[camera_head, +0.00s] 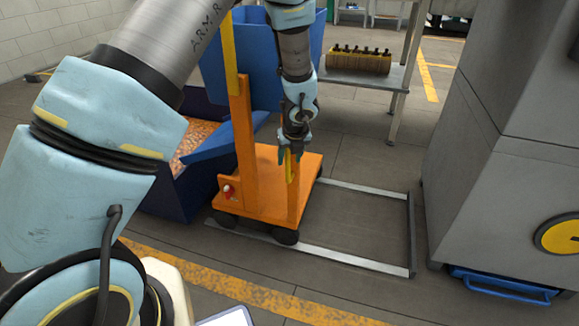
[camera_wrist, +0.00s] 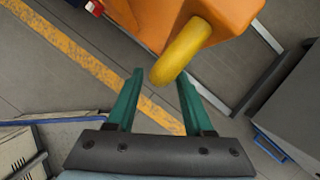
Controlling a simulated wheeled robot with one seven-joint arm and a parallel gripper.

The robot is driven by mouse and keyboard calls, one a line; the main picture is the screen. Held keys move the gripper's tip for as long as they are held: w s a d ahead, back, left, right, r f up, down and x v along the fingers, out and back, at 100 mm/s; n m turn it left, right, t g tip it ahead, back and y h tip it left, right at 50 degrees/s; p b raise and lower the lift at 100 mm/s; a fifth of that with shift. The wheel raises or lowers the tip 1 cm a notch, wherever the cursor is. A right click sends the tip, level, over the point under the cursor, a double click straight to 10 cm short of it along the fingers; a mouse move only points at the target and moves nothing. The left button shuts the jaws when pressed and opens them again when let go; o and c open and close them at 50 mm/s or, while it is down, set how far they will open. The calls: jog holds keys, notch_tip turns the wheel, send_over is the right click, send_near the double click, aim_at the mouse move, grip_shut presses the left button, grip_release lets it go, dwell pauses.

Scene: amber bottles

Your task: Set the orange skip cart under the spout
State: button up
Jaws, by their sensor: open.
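The orange skip cart (camera_head: 262,203) stands on the floor on dark wheels, with an upright orange post and a short front post topped by a yellow handle (camera_head: 291,168). In the wrist view its orange body (camera_wrist: 225,18) is at the top and the yellow handle (camera_wrist: 184,47) reaches between the tips of my fingers. My gripper (camera_head: 290,156) is open at the handle, with its green fingers (camera_wrist: 160,78) on either side of the handle's lower end. Contact cannot be told. I cannot make out a spout in either view.
A metal floor frame (camera_head: 411,238) lies right of the cart, with bare floor inside. A grey machine (camera_head: 510,205) with a blue tray stands at right. A blue bin (camera_head: 165,200) of orange pieces is left of the cart. A table (camera_head: 388,77) bearing bottles stands behind.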

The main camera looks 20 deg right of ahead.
jog(key=shift+x, duration=1.55)
jog(key=shift+a, duration=0.1)
grip_shut()
